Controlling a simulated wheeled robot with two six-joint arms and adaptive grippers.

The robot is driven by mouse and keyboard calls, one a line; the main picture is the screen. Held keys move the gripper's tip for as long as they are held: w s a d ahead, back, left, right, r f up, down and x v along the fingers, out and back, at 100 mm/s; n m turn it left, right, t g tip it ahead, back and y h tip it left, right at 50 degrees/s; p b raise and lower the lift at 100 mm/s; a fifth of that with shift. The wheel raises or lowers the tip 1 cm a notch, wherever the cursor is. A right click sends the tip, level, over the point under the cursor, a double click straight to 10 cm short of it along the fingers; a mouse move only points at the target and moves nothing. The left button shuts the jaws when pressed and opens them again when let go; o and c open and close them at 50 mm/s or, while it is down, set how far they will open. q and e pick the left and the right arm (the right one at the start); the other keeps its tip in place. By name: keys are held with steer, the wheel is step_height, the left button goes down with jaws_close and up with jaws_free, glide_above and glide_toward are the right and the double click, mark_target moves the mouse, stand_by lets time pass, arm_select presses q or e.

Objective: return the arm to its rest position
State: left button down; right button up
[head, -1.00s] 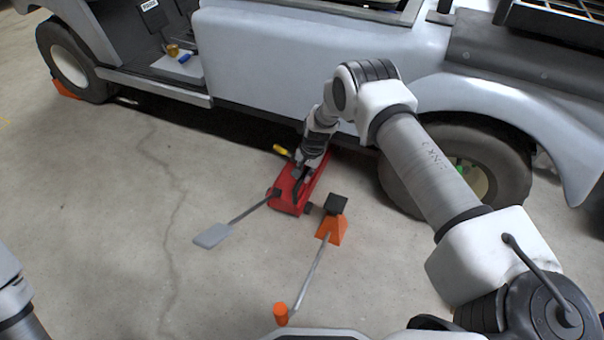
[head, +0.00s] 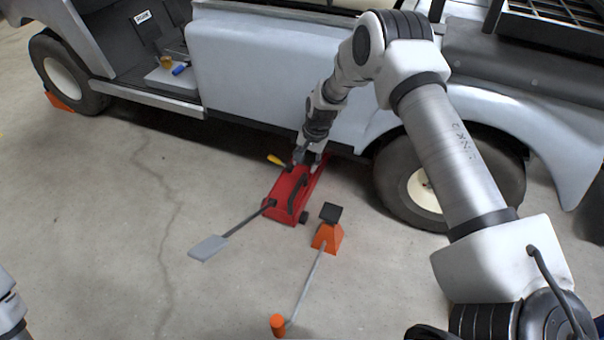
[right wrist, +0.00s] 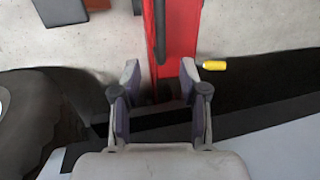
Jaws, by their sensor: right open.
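My right arm reaches across the right half of the head view, and its gripper (head: 308,158) is above the far end of the red floor jack (head: 284,206). In the right wrist view the gripper (right wrist: 159,72) is open, its two fingers apart with nothing held between them. I cannot tell how far the fingertips are from the jack. Only a piece of my left arm shows at the lower left edge; its gripper is out of view.
The pale cart (head: 262,70) stands behind the jack, its wheel (head: 410,188) close to my right arm. An orange stand (head: 327,237) and a bar with an orange end (head: 278,325) are in front. The floor (head: 110,220) at left is clear.

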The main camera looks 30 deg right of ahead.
steer(key=shift+s+d+r, duration=0.1)
steer(key=shift+s+r, duration=0.05)
steer(key=shift+r, duration=0.55)
